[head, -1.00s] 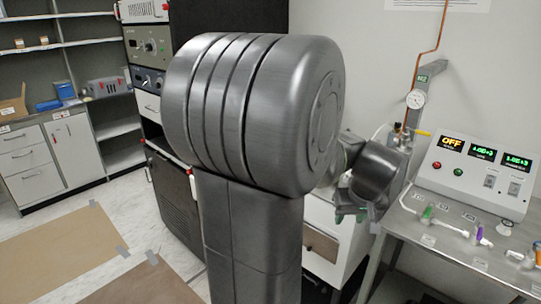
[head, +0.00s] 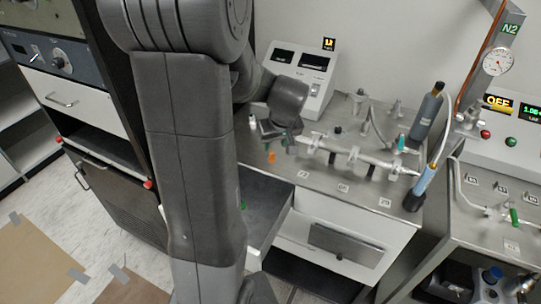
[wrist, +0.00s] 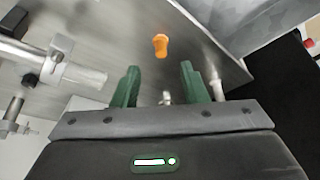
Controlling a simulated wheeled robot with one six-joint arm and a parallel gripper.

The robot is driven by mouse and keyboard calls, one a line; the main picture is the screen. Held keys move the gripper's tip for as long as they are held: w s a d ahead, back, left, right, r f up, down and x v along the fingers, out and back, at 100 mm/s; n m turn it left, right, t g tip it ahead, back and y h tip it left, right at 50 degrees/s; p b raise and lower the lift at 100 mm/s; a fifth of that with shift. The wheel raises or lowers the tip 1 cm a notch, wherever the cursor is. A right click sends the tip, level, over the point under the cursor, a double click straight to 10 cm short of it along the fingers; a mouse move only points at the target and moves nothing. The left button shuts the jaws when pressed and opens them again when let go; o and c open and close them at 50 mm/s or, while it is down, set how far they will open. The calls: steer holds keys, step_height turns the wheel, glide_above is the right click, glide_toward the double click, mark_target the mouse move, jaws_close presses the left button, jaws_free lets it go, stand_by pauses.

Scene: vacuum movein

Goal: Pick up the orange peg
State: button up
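The orange peg (wrist: 161,46) stands apart from my gripper (wrist: 160,82) in the wrist view, just beyond the gap between its two green fingers. The fingers are spread, with nothing held between them. In the head view the peg (head: 271,156) shows small on the metal bench (head: 312,182), near its front left part. My gripper (head: 280,138) is close to it there, partly hidden behind my arm.
A glass manifold (head: 350,155) with several stopcocks runs along the bench to the right of the peg. A blue-handled torch-like tool (head: 422,185) stands at the bench's right end. A display box (head: 300,75) sits behind.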

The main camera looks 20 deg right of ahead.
mark_target(272, 154)
steer(key=shift+f, duration=0.5)
steer(key=shift+p+x, duration=0.55)
steer(key=shift+x, duration=2.15)
steer(key=shift+w+a, duration=0.1)
steer(key=shift+w, duration=0.05)
steer(key=shift+c, duration=0.2)
jaws_close()
